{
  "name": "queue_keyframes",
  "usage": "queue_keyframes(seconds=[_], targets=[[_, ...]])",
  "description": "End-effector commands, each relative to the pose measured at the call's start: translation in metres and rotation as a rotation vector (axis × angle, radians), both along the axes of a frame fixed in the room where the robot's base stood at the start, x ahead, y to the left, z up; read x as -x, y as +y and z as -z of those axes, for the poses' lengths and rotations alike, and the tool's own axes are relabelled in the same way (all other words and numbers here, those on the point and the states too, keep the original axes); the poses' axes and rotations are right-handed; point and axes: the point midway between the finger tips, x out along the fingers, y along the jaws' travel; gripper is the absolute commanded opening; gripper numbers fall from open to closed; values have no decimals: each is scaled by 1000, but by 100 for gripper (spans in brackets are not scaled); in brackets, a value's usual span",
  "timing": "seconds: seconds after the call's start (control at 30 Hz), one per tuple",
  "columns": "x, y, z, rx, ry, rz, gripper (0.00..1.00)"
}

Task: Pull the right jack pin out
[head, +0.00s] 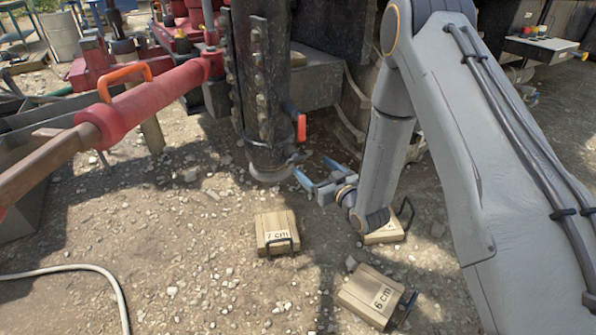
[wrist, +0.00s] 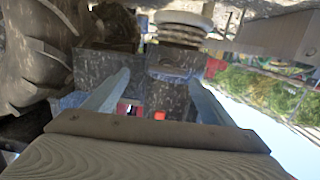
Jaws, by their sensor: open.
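The right jack pin shows as a small red-orange handle (head: 301,127) on the right side of the dark bolted jack leg (head: 258,85) in the head view. My gripper (head: 312,166) is open below the handle, to the right of the leg's foot, apart from the handle. In the wrist view its two pale fingers (wrist: 158,76) are spread wide with nothing held between them. A small red-orange patch (wrist: 159,115) shows low between the fingers; it may be the pin handle. The pin's shaft is not visible.
Wooden blocks lie on the gravel below: one marked 7 cm (head: 275,232), one marked 6 cm (head: 372,296), and one (head: 383,233) partly behind my arm. A red beam with an orange handle (head: 125,76) extends left. A pale hose (head: 85,267) lies at lower left.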

Motion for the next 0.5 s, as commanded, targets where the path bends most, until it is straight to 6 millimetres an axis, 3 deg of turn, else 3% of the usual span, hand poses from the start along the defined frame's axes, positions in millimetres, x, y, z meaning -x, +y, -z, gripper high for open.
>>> queue_keyframes(seconds=[0.03,0.27,0.5], targets=[[0,4,11,-22,-24,-12,77],[-1,15,14,-69,-81,-37,77],[-30,35,14,-69,-82,-37,77]])
